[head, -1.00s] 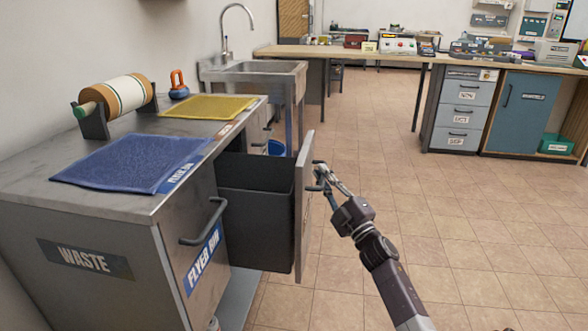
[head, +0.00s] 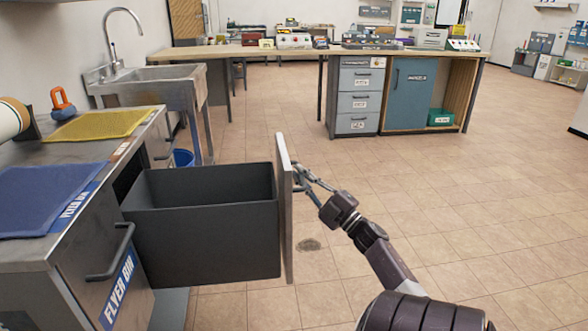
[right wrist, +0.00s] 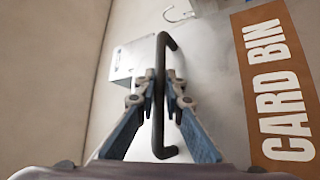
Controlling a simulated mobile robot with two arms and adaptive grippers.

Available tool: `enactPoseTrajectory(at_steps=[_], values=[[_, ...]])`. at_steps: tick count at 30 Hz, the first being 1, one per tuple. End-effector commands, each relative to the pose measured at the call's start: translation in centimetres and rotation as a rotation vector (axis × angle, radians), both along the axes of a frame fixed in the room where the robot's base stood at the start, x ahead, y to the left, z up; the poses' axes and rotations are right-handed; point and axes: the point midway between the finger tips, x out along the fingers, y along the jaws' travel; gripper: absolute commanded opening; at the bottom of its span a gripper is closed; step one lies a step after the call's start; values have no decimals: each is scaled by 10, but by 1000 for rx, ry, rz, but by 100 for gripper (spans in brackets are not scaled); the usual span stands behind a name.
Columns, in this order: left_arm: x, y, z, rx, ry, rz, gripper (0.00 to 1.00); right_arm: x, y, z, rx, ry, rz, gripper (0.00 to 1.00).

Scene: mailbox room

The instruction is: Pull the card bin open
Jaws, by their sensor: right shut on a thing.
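The card bin (head: 205,240) is a dark grey open-topped box pulled well out of the steel counter. Its upright front panel (head: 285,205) faces right. In the right wrist view the panel carries an orange-brown "CARD BIN" label (right wrist: 278,90) beside a black bar handle (right wrist: 160,75). My right gripper (head: 300,178) is at the outer side of the panel. In the right wrist view its two fingers (right wrist: 160,105) are closed around the handle. The handle itself is mostly hidden in the head view. My left gripper is not in view.
The flyer bin (head: 100,285), with its own bar handle, is shut beside the card bin. Blue (head: 45,198) and yellow (head: 95,125) mats lie on the counter. A sink (head: 150,75) stands behind. The tiled floor to the right is clear.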

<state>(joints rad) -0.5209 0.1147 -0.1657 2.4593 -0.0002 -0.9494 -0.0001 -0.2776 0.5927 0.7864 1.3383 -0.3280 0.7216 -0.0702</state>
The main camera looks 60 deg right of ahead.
Motion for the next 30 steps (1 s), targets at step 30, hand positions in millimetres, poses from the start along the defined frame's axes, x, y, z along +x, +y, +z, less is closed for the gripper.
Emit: enactPoseTrajectory(at_steps=[30], values=[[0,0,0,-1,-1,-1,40,-59,9,-28,5,5,-2,17]])
